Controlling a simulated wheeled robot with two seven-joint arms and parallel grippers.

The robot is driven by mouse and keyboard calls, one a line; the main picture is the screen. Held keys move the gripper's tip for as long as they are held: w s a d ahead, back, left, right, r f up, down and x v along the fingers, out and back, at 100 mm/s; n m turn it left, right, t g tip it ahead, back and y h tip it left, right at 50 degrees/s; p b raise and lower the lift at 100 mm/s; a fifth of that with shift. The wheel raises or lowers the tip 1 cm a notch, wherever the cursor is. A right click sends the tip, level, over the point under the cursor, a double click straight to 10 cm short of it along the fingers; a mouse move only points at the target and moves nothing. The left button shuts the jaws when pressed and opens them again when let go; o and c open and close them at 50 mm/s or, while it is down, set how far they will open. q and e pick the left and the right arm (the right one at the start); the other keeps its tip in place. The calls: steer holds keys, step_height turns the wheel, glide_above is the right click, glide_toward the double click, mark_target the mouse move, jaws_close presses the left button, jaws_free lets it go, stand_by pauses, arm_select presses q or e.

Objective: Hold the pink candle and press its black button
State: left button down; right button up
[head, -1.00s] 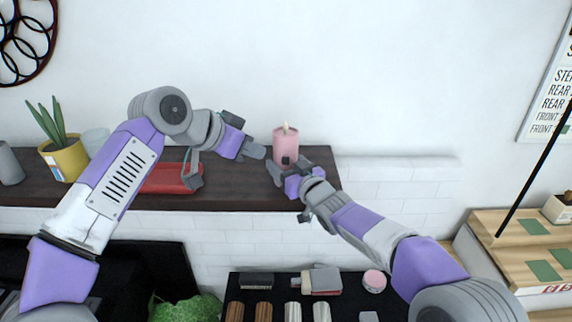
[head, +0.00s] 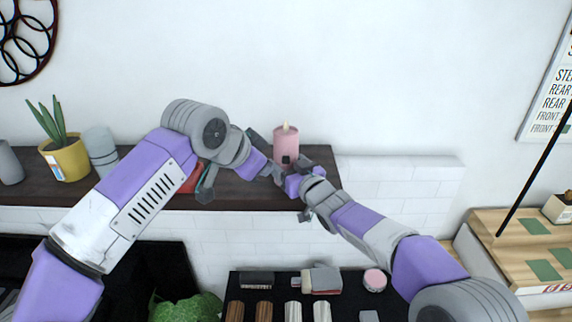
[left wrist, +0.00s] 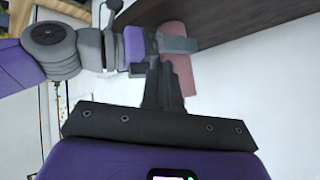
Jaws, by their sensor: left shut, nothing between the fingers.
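The pink candle (head: 286,142) stands upright at the shelf's right end, its lower part partly hidden by my grippers. Its black button (head: 287,160) is a small dark square on the near side. My right gripper (head: 290,167) has a finger on either side of the candle's lower part and is shut on it. My left gripper (head: 279,174) is shut and empty, its tips close to the candle just below and left of the button; contact cannot be told. In the left wrist view, the closed fingertips (left wrist: 153,66) point at the candle (left wrist: 184,76), with a right gripper finger across it.
The dark shelf (head: 235,195) holds a yellow plant pot (head: 68,160), a grey-blue cup (head: 101,150) and a red object (head: 191,180) partly behind my left arm. The white wall is close behind. Below stands a black tray (head: 262,297) with several small items.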

arm_select(q)
steer(key=s+d+m+t+y, duration=0.4)
steer(key=s+d+m+t, duration=0.1)
steer(key=s+m+t, duration=0.2)
steer(key=shift+s+f+m, duration=0.15)
steer(key=shift+s+m, duration=0.15)
steer(key=shift+s, duration=0.4)
steer(key=shift+w, duration=0.1)
glide_toward(286, 160)
steer(key=x, duration=0.5)
steer(key=shift+f, duration=0.35)
steer(key=shift+w, duration=0.75)
